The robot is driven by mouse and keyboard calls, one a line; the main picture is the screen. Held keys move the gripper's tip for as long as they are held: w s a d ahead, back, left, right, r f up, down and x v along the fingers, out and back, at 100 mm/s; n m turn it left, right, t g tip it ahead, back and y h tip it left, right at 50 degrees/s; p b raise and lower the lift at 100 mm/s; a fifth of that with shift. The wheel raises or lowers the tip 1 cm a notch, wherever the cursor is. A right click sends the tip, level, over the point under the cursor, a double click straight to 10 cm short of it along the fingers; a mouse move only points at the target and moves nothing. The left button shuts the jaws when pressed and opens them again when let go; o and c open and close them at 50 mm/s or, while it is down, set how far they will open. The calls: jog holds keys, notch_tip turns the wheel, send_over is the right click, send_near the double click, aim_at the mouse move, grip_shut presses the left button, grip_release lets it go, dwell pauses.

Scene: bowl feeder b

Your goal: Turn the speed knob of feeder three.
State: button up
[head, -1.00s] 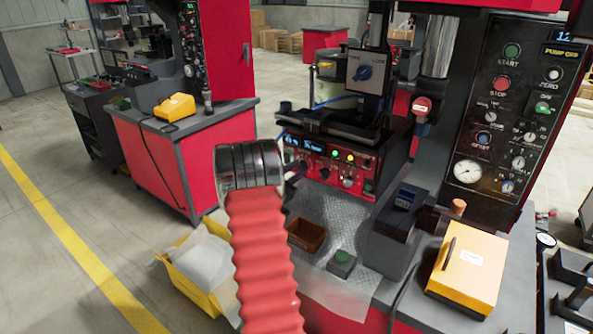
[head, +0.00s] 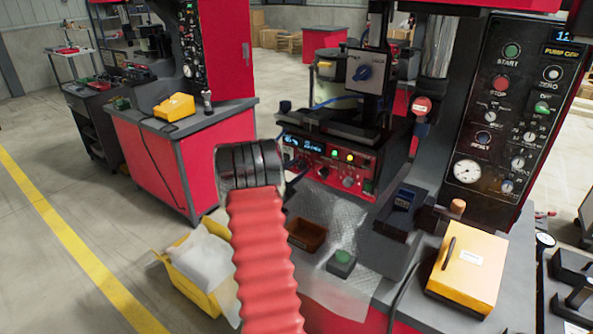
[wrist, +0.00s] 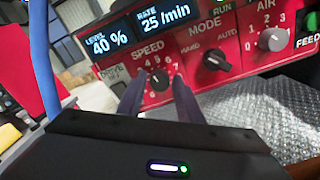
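The red feeder control panel (head: 330,163) stands on the bench in the head view. In the wrist view, the grey speed knob (wrist: 159,81) is under the SPEED label, with a numbered dial around it. Displays above it read level 40 % and rate 25 /min. My gripper (wrist: 160,77) is open, with one dark finger at each side of the speed knob in the picture. I cannot tell whether either finger touches it. The feeder's number is not readable.
The mode switch (wrist: 215,61) and air knob (wrist: 272,39) are close on the right of the speed knob. A brown tray (head: 306,234) and a green button box (head: 341,263) are on the metal plate below the panel. A yellow box (head: 468,272) is at the right.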

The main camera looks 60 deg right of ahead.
jog(key=shift+o, duration=1.1)
jog(key=shift+a, duration=0.15)
jog(key=w+a, duration=0.2)
jog(key=a, duration=1.1)
jog(key=shift+a, duration=0.25)
jog(key=shift+w+f, duration=0.1)
jog(key=shift+f, duration=0.05)
